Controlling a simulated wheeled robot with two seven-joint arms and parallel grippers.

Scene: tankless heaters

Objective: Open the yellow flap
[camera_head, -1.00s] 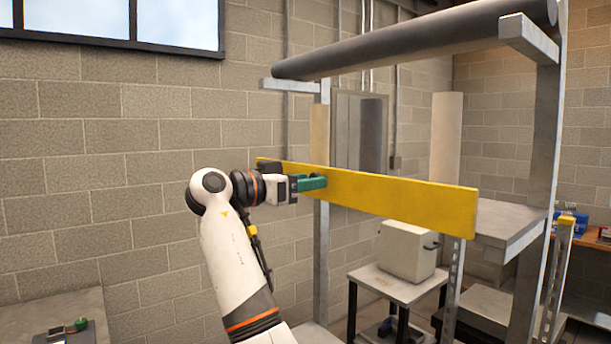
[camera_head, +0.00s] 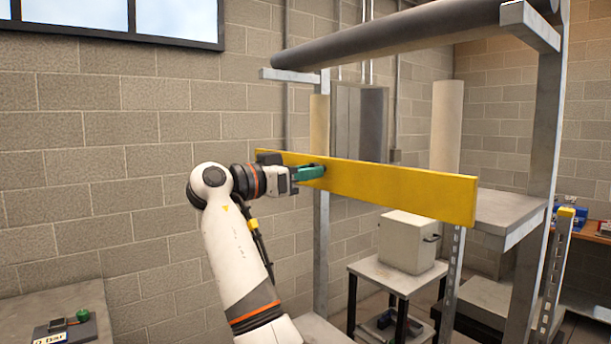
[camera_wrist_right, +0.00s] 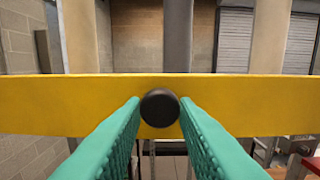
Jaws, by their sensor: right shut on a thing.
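The yellow flap (camera_head: 400,190) is a long flat board across the front of the metal rack. It also spans the right wrist view (camera_wrist_right: 50,104). A round black knob (camera_wrist_right: 160,108) sits on its face there. My right gripper (camera_head: 314,172) has green fingers and is at the left part of the flap. In the right wrist view, the fingers (camera_wrist_right: 160,112) are on both sides of the knob, shut on it. The knob is hidden behind the fingers in the head view. My left gripper is not in view.
A grey pipe (camera_head: 400,35) runs along the rack's top. A metal shelf (camera_head: 507,215) is behind the flap's right end. A beige box (camera_head: 408,242) stands on a small table (camera_head: 392,280) below. A brick wall (camera_head: 100,150) is on the left.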

